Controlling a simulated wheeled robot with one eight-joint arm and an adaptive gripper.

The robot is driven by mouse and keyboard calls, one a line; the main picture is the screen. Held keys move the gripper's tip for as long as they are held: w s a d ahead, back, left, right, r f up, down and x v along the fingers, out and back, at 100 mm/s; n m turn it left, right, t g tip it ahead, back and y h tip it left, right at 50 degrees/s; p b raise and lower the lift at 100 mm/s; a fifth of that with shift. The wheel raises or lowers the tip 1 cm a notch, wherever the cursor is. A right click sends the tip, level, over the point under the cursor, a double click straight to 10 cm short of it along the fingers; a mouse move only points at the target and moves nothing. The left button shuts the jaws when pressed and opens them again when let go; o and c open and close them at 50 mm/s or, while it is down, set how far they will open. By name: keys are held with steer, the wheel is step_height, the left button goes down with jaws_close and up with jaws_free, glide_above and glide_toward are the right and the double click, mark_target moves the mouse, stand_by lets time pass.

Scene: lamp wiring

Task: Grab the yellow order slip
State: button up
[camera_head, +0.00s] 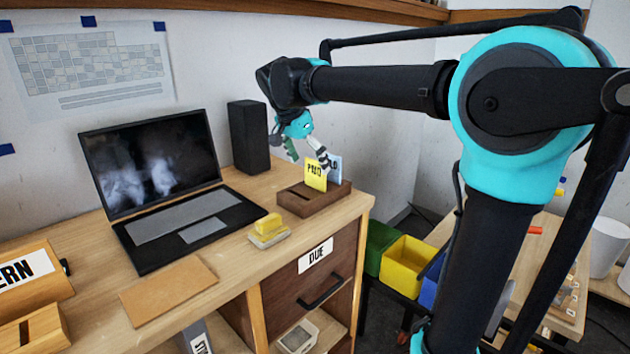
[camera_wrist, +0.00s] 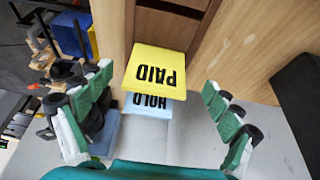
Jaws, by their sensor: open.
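The yellow order slip (camera_head: 315,175), marked PAID, stands upright in a brown wooden holder (camera_head: 302,204) at the desk's right end. A pale blue slip (camera_head: 336,166), marked HOLD in the wrist view (camera_wrist: 150,102), stands just behind it. My gripper (camera_head: 308,153) is open and empty, just above the slips. In the wrist view, the yellow slip (camera_wrist: 157,68) lies in the gap between the spread green-padded fingers (camera_wrist: 158,82), and neither finger appears to touch it. One finger hides part of the blue slip in the head view.
A black speaker (camera_head: 249,137) stands behind the holder, and an open laptop (camera_head: 160,180) is to the left. A yellow sponge-like block (camera_head: 268,226) lies in front. Below the desk's right side are green, yellow (camera_head: 407,262) and blue bins.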

mark_target(314, 173)
steer(key=shift+x, duration=2.7)
steer(key=shift+d, duration=0.15)
steer(key=shift+r, duration=0.1)
steer(key=shift+c, duration=0.3)
steer(key=c, duration=1)
